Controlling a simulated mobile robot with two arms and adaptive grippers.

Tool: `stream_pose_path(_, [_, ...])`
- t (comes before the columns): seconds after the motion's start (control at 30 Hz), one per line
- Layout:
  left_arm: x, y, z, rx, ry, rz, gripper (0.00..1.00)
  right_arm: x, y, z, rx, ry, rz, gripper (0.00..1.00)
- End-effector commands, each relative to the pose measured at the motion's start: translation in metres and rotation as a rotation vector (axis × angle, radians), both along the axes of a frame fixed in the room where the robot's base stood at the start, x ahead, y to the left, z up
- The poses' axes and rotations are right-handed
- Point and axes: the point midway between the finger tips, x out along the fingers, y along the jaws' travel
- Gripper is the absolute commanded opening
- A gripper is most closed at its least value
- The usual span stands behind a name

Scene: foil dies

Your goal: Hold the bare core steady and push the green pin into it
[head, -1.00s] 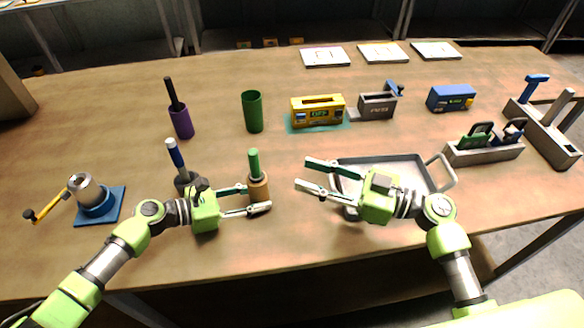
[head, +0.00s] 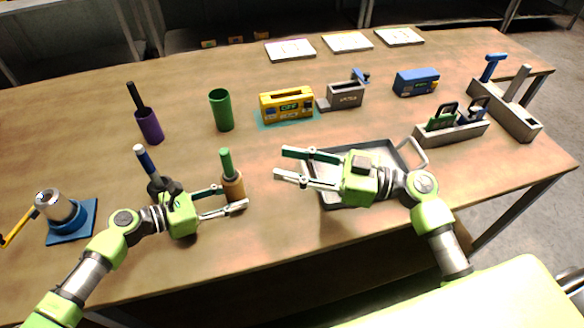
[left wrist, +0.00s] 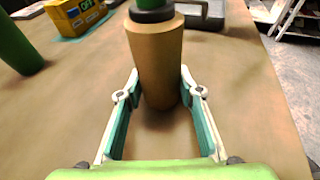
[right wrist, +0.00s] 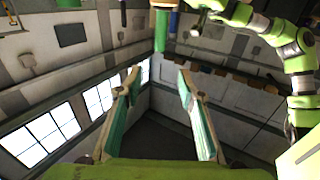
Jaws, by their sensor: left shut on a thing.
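The bare core (head: 233,190) is a brown cylinder standing upright on the table, with a dark collar at its top. The green pin (head: 226,162) stands upright at the core's top; how deep it sits cannot be told. My left gripper (head: 233,197) is shut on the core, with a finger on each side. The left wrist view shows the core (left wrist: 156,65) between the fingers and the pin cut off above. My right gripper (head: 279,161) is open and empty, right of the core by the tray. The pin (right wrist: 161,30) shows upside down in the right wrist view.
A grey tray (head: 398,150) lies under my right gripper. A purple sleeve (head: 150,125), a dark green cup (head: 222,112) and a yellow box (head: 287,106) stand further back. The front table strip is clear.

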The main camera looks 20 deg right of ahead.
Motion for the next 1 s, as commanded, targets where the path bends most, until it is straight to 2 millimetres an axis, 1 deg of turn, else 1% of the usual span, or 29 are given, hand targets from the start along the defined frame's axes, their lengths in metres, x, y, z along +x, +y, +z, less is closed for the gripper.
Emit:
stream_pose_path(0.4, [-0.001, 0.0, -0.001, 0.002, 0.002, -0.001, 0.22, 0.0, 0.0, 0.034, -0.002, -0.003, 0.0, 0.35])
stream_pose_path(0.53, [-0.001, 0.0, -0.001, 0.002, 0.002, -0.001, 0.22, 0.0, 0.0, 0.039, -0.001, -0.002, -0.001, 0.35])
stream_pose_path(0.77, [-0.001, 0.0, -0.001, 0.001, 0.001, -0.001, 0.22, 0.0, 0.0, 0.04, 0.0, -0.001, -0.001, 0.35])
stream_pose_path(0.8, [-0.001, 0.0, -0.001, 0.001, 0.001, -0.001, 0.39, 0.0, 0.0, 0.04, 0.0, -0.001, -0.001, 0.35])
stream_pose_path(0.87, [0.0, 0.0, -0.001, 0.001, 0.001, -0.001, 0.53, 0.0, 0.0, 0.04, -0.001, -0.001, 0.0, 0.35])
stream_pose_path(1.0, [0.0, 0.0, -0.001, 0.001, 0.0, 0.0, 0.53, 0.0, 0.0, 0.04, -0.001, -0.001, 0.0, 0.35])
